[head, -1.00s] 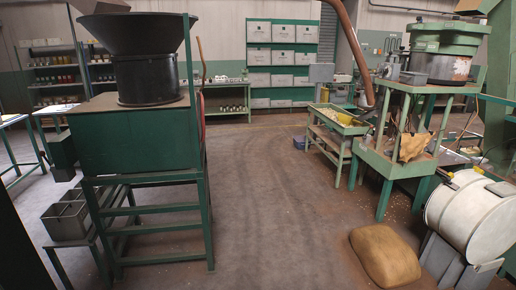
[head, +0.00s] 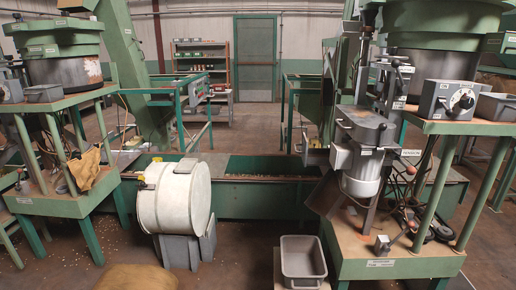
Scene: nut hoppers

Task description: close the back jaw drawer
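I cannot make out a jaw drawer in the head view. A grey drilling or clamping machine (head: 364,140) stands on the green bench at the right, and its small parts are too small to tell open from shut. Neither of my grippers shows in the head view.
A white drum (head: 172,198) on a grey base stands left of centre, before a long green trough (head: 262,192). A grey bin (head: 302,257) sits low beside the right bench (head: 410,262). A tan sack (head: 136,279) lies at the bottom edge.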

